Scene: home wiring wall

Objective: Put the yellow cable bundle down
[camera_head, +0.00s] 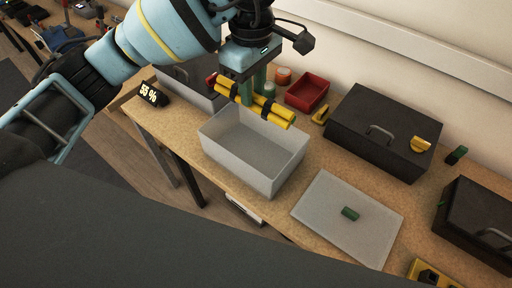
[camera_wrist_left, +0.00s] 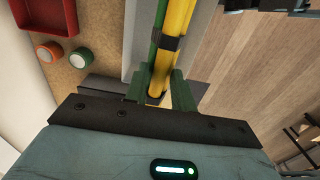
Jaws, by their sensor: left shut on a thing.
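The yellow cable bundle (camera_head: 278,112) is a set of yellow rods with black bands. My left gripper (camera_head: 254,92) is shut on it and holds it above the back part of an open grey bin (camera_head: 285,180). In the left wrist view the bundle (camera_wrist_left: 178,30) runs between the green fingers of the left gripper (camera_wrist_left: 160,88). The bin looks empty inside, though the bundle and gripper cover part of its back rim. My right gripper is not in view.
A black case (camera_head: 365,145), a red bin (camera_head: 308,90) and another black case (camera_head: 470,225) stand on the workbench. The wall is behind.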

